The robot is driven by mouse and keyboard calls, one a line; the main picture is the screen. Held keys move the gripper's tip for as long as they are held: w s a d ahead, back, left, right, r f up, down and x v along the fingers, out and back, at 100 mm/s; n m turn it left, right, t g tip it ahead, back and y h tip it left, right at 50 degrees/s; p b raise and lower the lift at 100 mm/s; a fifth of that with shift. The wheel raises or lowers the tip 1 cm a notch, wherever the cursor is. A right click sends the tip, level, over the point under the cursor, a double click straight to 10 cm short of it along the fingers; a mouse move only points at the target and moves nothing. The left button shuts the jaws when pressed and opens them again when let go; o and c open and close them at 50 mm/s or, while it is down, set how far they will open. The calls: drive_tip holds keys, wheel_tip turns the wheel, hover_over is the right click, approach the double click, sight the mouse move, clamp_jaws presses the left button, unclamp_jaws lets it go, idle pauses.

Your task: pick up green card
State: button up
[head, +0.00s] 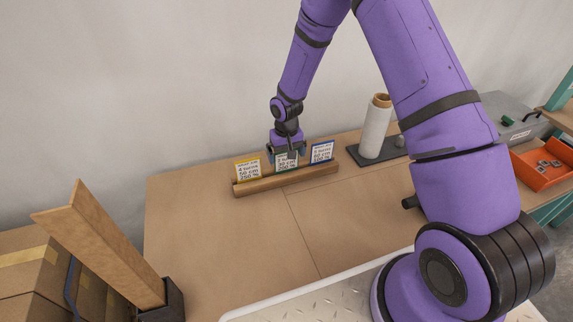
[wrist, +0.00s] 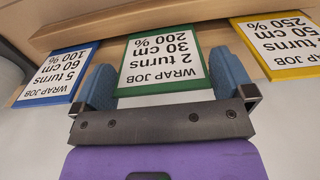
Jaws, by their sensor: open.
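The green card (wrist: 163,60) is a white job card with a green border, reading "2 turns, 30 cm, 200 %" upside down in the wrist view. It stands in a wooden holder (head: 286,181) between two other cards; in the head view, the green card (head: 286,161) is partly hidden by my gripper. My gripper (head: 286,152) is at the card from above. In the wrist view my gripper (wrist: 165,85) is open, with one blue fingertip on each side of the green card. I cannot tell whether either fingertip touches it.
A yellow-bordered card (head: 247,169) and a blue-bordered card (head: 322,152) stand close on either side in the same holder. A white film roll (head: 376,127) stands upright on a dark base to the right. The wooden table (head: 215,235) is clear in front of the holder.

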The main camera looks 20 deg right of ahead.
drive_tip(key=shift+f, duration=0.6)
drive_tip(key=shift+c, duration=0.2)
drive_tip(key=c, duration=0.6)
drive_tip(key=shift+r, duration=0.15)
